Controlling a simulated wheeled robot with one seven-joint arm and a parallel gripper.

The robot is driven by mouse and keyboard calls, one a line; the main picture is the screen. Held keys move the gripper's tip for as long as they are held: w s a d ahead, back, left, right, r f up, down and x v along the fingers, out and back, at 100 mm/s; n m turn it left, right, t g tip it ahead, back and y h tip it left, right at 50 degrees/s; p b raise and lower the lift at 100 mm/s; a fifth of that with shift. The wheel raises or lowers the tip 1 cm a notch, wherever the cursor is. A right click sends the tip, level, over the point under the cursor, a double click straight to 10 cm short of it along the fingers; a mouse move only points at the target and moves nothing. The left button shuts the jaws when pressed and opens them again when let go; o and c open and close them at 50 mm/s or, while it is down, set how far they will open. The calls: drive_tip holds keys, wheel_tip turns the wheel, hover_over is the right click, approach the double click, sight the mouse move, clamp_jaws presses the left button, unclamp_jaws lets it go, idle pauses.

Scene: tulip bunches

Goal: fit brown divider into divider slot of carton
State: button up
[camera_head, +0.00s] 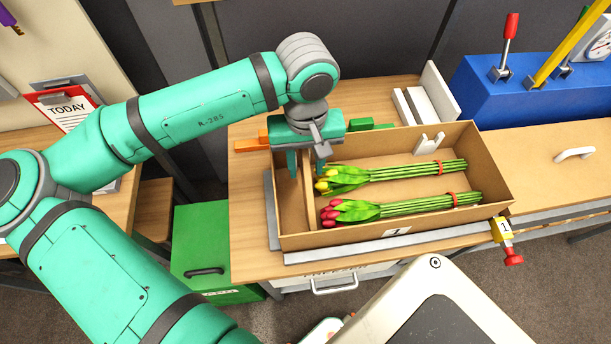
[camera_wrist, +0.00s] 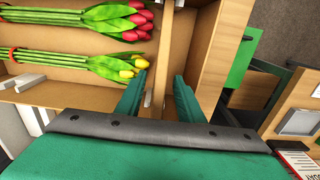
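The carton (camera_head: 397,239) is an open brown box on the table. The brown divider (camera_head: 308,197) stands across it near its left end, parting a narrow empty compartment from the tulips; it also shows in the wrist view (camera_wrist: 161,60). My gripper (camera_head: 306,168) points down over the far part of the divider. In the wrist view its green fingers (camera_wrist: 158,90) are apart, one on each side of the divider, with gaps visible. Small white slot pieces show at the divider's ends in the wrist view. My gripper hides the divider's far end in the head view.
Yellow tulips (camera_head: 399,174) and red tulips (camera_head: 401,207) lie in the larger compartment. A white bracket (camera_head: 430,142) sits on the carton's back wall. A grey rail (camera_head: 350,249) runs along the front. Orange and green blocks lie behind the carton.

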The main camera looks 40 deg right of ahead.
clamp_jaws()
drive_tip(key=shift+r, duration=0.1)
